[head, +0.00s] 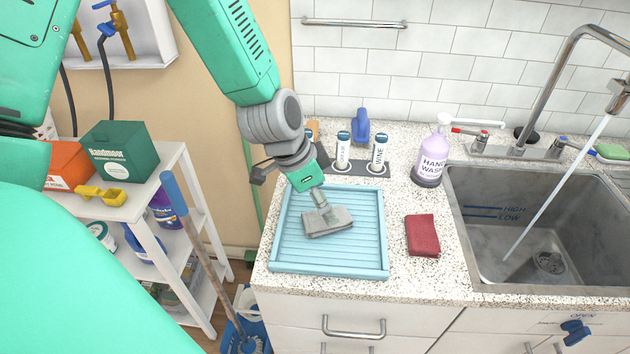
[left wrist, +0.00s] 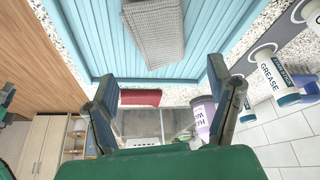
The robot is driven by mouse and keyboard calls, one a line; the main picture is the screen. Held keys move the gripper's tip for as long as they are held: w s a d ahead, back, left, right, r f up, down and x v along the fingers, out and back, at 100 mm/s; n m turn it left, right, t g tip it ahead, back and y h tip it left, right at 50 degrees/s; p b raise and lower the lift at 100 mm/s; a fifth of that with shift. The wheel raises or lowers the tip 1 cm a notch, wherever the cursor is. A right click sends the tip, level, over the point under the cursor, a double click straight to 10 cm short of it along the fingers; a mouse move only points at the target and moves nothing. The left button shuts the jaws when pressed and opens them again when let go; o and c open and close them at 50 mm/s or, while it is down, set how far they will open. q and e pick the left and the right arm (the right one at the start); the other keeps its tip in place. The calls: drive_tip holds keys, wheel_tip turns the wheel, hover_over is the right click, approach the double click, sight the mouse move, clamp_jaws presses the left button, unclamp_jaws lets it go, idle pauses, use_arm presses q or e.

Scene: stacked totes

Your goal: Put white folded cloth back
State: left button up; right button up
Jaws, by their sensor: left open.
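The folded cloth (head: 329,224), light grey in these views, lies on the light blue ribbed tray (head: 290,258) on the counter. In the left wrist view the cloth (left wrist: 153,30) shows at the top, beyond my open fingers and not between them. My left gripper (head: 318,198) is over the tray at the cloth's back edge, and in the head view one finger overlaps that edge. I cannot tell whether it touches. Both fingers show apart and empty in the left wrist view (left wrist: 165,92). My right gripper is not in view.
A red folded cloth or sponge (head: 422,235) lies right of the tray. A hand wash bottle (head: 432,158) and labelled bottles (head: 379,152) stand behind. The sink (head: 500,258) with running water is at right. A white shelf (head: 150,212) and a mop handle (head: 190,225) stand left.

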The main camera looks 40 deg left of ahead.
sight(312, 220)
use_arm(q)
drive_tip(key=v, duration=0.5)
drive_tip(key=shift+s+r, duration=0.1)
drive_tip(key=shift+r, duration=0.1)
idle(0.4)
